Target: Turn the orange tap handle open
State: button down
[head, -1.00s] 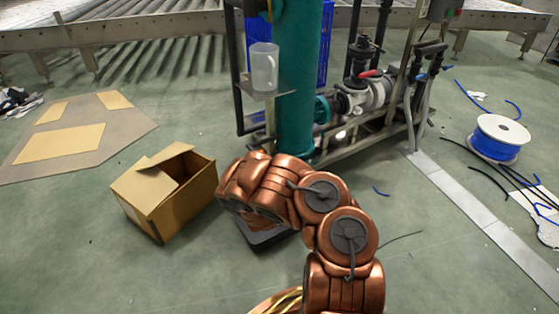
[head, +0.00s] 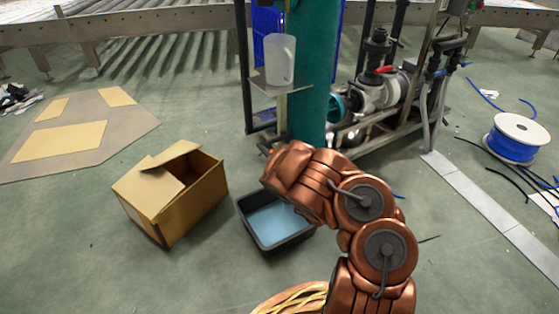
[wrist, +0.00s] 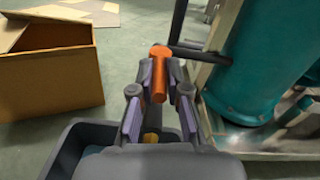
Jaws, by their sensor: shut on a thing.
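The orange tap handle (wrist: 159,62) shows in the wrist view, at the end of a dark pipe beside the teal column (wrist: 262,75). My gripper (wrist: 159,82) is shut on the handle, with one finger on each side of it. The teal column also stands in the head view (head: 312,75), just beyond the end of my arm. How far the handle is turned is hard to tell.
A black tray (head: 246,222) with a pale blue inside lies on the floor below my arm. An open cardboard box (head: 185,205) stands to its left. A translucent jug (head: 280,60) sits on a small shelf. Pump pipework (head: 385,85) and a cable spool (head: 515,138) are at right.

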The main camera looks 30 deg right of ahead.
jog(key=shift+r, duration=0.1)
jog(key=c, duration=1.2)
grip_release()
jog(key=shift+w, duration=0.1)
jog(key=shift+o, duration=0.2)
jog(key=shift+r, duration=4.95)
